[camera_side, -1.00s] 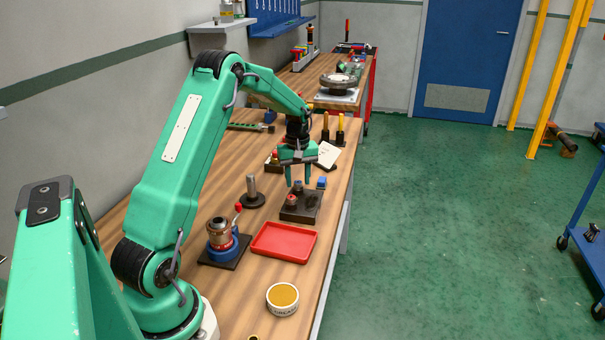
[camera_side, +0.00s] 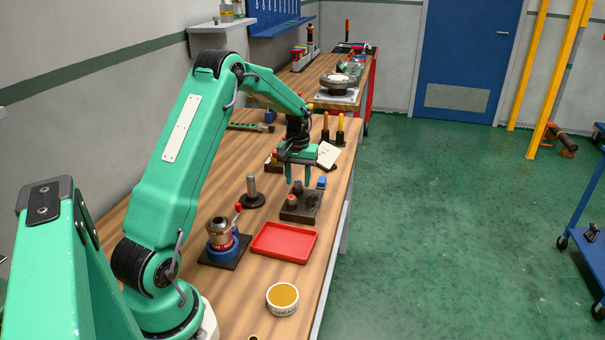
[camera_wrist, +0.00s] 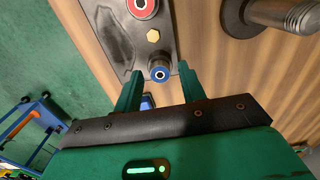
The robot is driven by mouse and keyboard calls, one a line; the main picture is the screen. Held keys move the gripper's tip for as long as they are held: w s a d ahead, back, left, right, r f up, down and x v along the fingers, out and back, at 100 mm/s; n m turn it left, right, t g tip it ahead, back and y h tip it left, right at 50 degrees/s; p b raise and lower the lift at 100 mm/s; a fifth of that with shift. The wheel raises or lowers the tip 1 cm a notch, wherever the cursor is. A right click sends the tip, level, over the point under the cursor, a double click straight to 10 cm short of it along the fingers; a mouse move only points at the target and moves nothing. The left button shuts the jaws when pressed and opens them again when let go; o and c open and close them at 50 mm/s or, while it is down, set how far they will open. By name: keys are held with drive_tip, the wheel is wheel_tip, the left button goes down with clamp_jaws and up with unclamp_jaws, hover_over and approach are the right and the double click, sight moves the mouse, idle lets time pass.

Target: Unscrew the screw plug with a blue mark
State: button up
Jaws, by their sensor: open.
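The plug with a blue mark (camera_wrist: 159,73) is a short grey cylinder with a blue ring on its top, on the dark block (camera_wrist: 112,30). In the wrist view it lies between the fingertips of my gripper (camera_wrist: 159,68), which is open and empty. In the side view my gripper (camera_side: 298,176) hangs over the far part of the block (camera_side: 303,215), fingers pointing down. A red-marked plug (camera_wrist: 143,6) sits on the same block, also seen in the side view (camera_side: 292,201). A brass hex piece (camera_wrist: 153,36) lies between the two plugs. Fingertip height above the block is unclear.
A blue piece (camera_side: 321,183) is at the block's far right corner. An upright grey post on a round base (camera_side: 252,198) stands to the left. The bench's right edge is close.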

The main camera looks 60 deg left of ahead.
clamp_jaws()
drive_tip(key=n, duration=0.6)
drive_tip(key=shift+n, duration=0.4)
drive_tip(key=n, duration=0.6)
drive_tip(key=shift+n, duration=0.8)
